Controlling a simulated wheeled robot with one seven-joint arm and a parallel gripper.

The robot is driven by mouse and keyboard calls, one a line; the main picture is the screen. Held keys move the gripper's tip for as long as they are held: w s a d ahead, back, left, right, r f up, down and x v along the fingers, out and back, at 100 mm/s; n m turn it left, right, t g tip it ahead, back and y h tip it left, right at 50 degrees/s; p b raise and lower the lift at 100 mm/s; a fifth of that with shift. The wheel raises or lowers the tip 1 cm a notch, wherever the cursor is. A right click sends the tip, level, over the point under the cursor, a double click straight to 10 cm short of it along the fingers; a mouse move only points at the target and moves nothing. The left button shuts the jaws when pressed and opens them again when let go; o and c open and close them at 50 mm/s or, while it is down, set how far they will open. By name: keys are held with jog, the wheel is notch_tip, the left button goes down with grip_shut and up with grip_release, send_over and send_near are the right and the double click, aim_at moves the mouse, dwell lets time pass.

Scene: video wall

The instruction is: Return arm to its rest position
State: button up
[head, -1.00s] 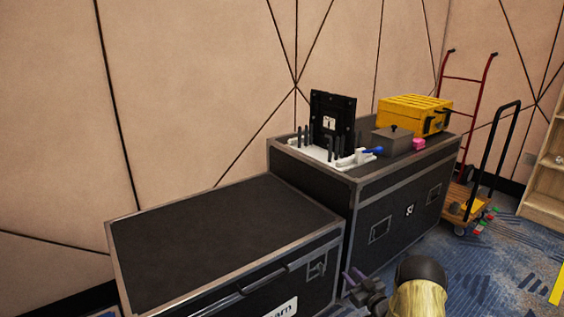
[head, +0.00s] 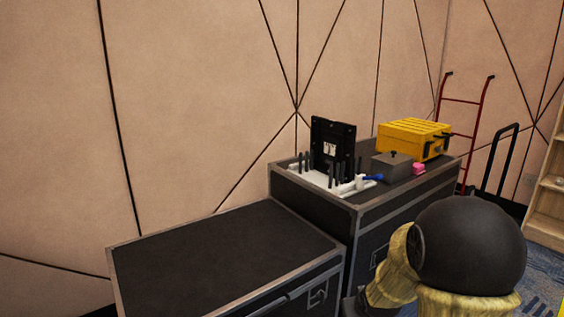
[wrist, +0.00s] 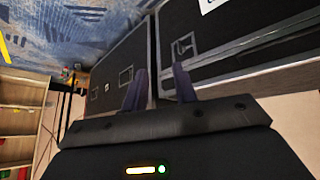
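My gripper (wrist: 158,78) shows in the wrist view with its two purple-grey fingers apart and nothing between them. It points toward the front of the black flight cases, and how far off it is I cannot tell. In the head view my arm, with a large black joint and yellowish links, fills the lower right. The fingers are not clearly visible there.
A low black case (head: 225,262) has a bare top. A taller case (head: 375,215) behind it carries a black panel (head: 332,146) in a white rack (head: 318,178), a grey box (head: 393,167), a pink item (head: 419,169) and a yellow toolbox (head: 414,139). A red hand truck (head: 466,105) stands behind.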

jog(key=s+a+r+m+g+p, duration=0.1)
jog(key=s+a+r+g, duration=0.1)
jog(key=s, duration=0.7)
jog(key=s+a+r+g+p, duration=0.1)
jog(key=s+a+r+g, duration=0.15)
jog(key=s, duration=0.75)
jog(key=w+p+v, duration=0.2)
jog(key=p+v, duration=1)
jog(key=w+r+p+v, duration=0.1)
jog(key=w+p+v, duration=0.2)
jog(key=p+v, duration=0.9)
jog(key=w+d+r+p+v, duration=0.1)
jog(key=w+p+v, duration=0.2)
jog(key=p+v, duration=0.9)
jog(key=shift+w+d+p, duration=0.3)
jog(key=shift+w+p, duration=0.25)
jog(key=shift+w, duration=0.05)
jog(key=shift+c, duration=0.3)
